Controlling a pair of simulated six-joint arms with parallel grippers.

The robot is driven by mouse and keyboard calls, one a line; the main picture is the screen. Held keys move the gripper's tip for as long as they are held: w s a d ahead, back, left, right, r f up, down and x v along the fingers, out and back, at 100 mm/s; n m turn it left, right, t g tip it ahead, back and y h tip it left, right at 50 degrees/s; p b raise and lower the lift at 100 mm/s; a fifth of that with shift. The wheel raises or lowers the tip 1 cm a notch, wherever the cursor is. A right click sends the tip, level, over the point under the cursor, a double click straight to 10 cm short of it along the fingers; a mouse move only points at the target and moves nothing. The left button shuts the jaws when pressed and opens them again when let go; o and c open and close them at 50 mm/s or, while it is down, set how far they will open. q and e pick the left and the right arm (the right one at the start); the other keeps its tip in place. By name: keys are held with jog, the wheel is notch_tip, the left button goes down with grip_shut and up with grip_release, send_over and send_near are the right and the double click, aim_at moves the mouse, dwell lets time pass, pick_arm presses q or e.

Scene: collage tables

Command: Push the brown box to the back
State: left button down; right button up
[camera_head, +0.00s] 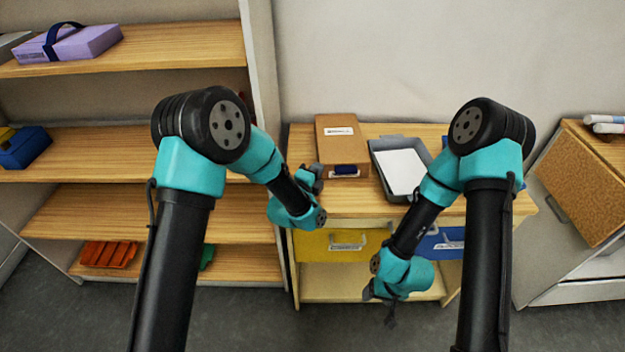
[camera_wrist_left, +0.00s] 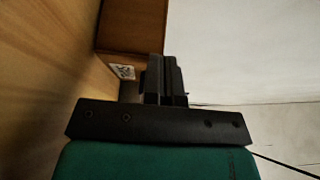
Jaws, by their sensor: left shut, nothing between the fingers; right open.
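The brown box (camera_head: 338,132) lies on the small wooden table, at its back left, with a white label on top and a dark blue patch on its front end. My left gripper (camera_head: 313,174) is shut and empty, close to the box's front left corner; I cannot tell whether it touches. In the left wrist view the shut fingers (camera_wrist_left: 163,82) point toward a brown surface (camera_wrist_left: 132,28) that looks like the box. My right gripper (camera_head: 383,302) is open and empty, low in front of the table.
The wooden table (camera_head: 350,203) also bears a grey tray (camera_head: 376,160) with a white sheet, right of the box. Below are a yellow drawer (camera_head: 315,245) and a blue drawer (camera_head: 450,240). A shelf unit (camera_head: 262,60) stands at the left, a cabinet with a corkboard (camera_head: 580,190) at the right.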

pick_arm(q)
jog(key=s, duration=0.4)
jog(key=shift+s+d, duration=0.1)
jog(key=shift+d, duration=0.25)
jog(key=v, duration=0.9)
jog(key=shift+s+a, duration=0.2)
